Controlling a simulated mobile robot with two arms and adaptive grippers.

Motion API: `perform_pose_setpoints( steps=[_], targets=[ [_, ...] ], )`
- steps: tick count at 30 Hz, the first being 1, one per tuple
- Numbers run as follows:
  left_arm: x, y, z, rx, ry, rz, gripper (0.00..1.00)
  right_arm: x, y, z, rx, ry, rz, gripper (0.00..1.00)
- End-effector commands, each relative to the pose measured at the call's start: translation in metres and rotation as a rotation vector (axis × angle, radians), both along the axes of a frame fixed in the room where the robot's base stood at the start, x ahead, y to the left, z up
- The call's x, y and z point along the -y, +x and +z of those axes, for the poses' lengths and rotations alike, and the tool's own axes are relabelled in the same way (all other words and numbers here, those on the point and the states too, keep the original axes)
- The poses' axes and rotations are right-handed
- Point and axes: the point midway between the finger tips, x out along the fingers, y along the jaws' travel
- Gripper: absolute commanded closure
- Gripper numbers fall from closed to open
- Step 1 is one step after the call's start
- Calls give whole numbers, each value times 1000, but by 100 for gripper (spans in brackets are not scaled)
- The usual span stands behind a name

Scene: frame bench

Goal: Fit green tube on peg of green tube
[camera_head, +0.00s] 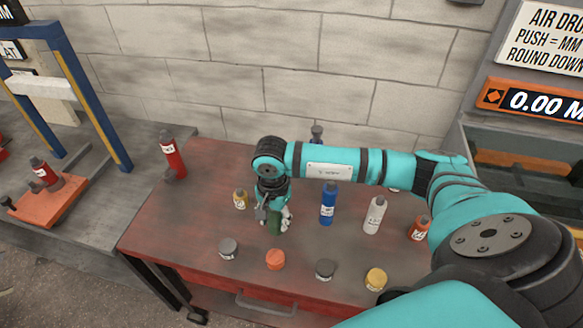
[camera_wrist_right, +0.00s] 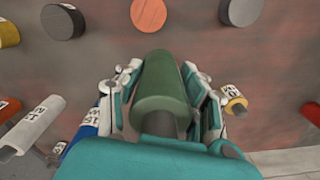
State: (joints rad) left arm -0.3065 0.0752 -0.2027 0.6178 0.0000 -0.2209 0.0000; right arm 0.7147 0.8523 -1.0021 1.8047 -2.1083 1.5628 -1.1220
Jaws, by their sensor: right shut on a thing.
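The green tube (camera_head: 275,222) is in my right gripper (camera_head: 273,213), low over the red bench top, partly covered by the fingers. In the right wrist view the green tube (camera_wrist_right: 162,82) lies between the two fingers of my right gripper (camera_wrist_right: 162,92), which press on its sides. A dark grey stub shows at the tube's near end. I cannot tell whether the tube touches the bench. No peg marked for the green tube can be made out. My left gripper is not in view.
A blue tube (camera_head: 328,204), a white tube (camera_head: 374,216), an orange tube (camera_head: 418,229) and a small yellow tube (camera_head: 240,200) stand around the gripper. Several round discs, such as the orange disc (camera_head: 275,260), line the front. A red tube (camera_head: 173,160) stands at the left edge.

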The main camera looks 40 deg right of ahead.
Motion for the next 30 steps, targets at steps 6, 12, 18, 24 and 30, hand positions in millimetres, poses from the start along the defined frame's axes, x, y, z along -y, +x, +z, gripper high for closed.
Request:
perform_pose_setpoints(
  steps=[6, 12, 18, 24, 30],
  targets=[
    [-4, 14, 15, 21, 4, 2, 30, 44, 50, 25, -3, 3, -740, 100],
    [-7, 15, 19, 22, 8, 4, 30, 66, 68, 33, -6, 3, -1116, 100],
    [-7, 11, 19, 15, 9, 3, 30, 72, 71, 35, -4, 3, -1216, 100],
    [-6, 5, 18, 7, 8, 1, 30, 71, 71, 35, -4, 2, -1213, 100],
    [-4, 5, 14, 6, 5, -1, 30, 71, 72, 34, -4, 2, -1211, 100]
  ],
)
